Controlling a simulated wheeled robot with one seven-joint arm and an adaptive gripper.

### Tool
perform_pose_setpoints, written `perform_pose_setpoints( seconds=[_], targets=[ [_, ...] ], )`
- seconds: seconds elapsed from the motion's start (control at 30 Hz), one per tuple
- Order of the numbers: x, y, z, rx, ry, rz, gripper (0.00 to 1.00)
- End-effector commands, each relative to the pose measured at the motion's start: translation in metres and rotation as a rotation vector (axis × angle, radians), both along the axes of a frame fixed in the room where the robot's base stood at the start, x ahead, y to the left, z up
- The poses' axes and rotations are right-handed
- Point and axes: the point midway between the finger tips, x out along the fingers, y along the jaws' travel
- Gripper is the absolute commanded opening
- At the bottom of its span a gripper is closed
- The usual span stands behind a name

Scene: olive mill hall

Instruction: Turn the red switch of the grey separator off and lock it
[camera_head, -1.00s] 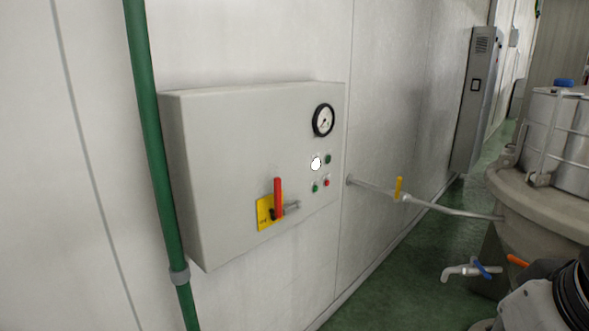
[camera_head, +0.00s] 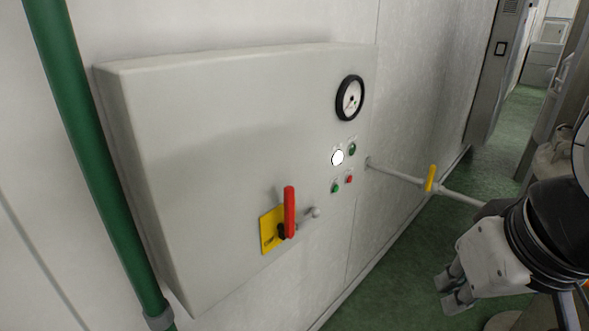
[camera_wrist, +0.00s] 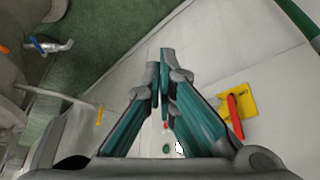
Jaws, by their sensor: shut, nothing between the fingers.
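The red switch handle (camera_head: 289,212) stands upright on a yellow plate (camera_head: 269,238), low on the front of a grey wall-mounted box (camera_head: 220,140). A small grey metal piece (camera_head: 311,214) sticks out just right of the handle. In the wrist view the red handle (camera_wrist: 234,116) and yellow plate (camera_wrist: 248,94) are to the right of my fingers. My gripper (camera_head: 451,289) is at the lower right in the head view, apart from the box, shut and empty. Its fingertips (camera_wrist: 160,68) are together in the wrist view. I cannot make out a padlock.
The box also carries a gauge (camera_head: 350,98), a white lamp (camera_head: 337,157) and small green and red buttons. A green pipe (camera_head: 85,150) runs along its left side. A thin pipe with a yellow valve handle (camera_head: 430,178) leaves the wall at right. Green floor lies below.

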Motion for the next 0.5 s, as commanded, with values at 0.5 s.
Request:
perform_pose_setpoints(
  seconds=[0.5],
  targets=[
    [0.057, 0.049, -0.029, 0.347, 0.403, 0.058, 0.0]
  ],
)
